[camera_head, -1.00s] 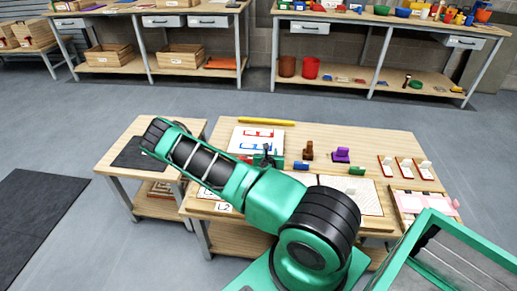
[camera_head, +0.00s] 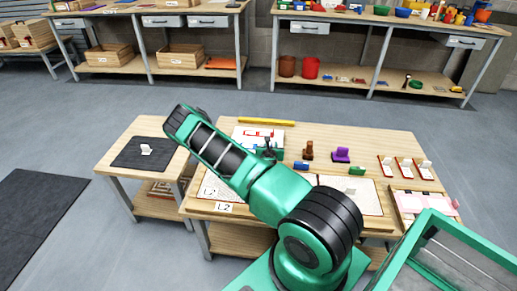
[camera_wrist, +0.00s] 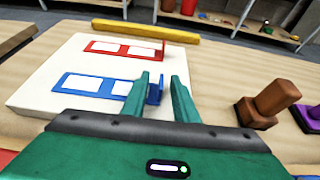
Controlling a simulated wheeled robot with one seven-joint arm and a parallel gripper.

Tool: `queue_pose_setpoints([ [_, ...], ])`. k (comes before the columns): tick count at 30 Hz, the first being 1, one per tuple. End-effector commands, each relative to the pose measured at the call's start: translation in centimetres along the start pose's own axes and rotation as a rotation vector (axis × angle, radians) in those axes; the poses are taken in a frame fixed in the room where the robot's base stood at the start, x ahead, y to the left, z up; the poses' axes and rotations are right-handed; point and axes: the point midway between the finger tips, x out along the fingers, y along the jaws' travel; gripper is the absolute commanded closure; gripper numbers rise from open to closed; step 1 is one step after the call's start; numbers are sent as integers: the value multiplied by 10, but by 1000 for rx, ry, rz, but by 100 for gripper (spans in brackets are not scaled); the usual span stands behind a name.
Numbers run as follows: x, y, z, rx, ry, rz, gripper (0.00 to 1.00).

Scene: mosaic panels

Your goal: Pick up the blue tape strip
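The blue tape strip (camera_wrist: 100,87) lies on a white board (camera_wrist: 50,100) in the wrist view. It is a flat blue frame with white panels and a raised blue tab at its right end. My gripper (camera_wrist: 160,98) is open, its two green fingers pointing at the strip's right end. The tab shows between the fingers, partly behind the left one; contact cannot be told.
A similar red strip (camera_wrist: 124,48) lies farther back on the board. A yellow bar (camera_wrist: 145,31) lies behind it. Brown (camera_wrist: 268,104) and purple (camera_wrist: 312,115) pieces stand to the right.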

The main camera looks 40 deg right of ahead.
Motion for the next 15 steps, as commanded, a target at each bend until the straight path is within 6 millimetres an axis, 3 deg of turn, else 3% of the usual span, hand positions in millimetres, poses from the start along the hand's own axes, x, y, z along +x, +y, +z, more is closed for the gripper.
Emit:
queue_pose_setpoints([
  [5, 0, 0, 0, 0, 0, 0, 76],
  [8, 0, 0, 0, 0, 0, 0, 100],
  [15, 0, 0, 0, 0, 0, 0, 100],
])
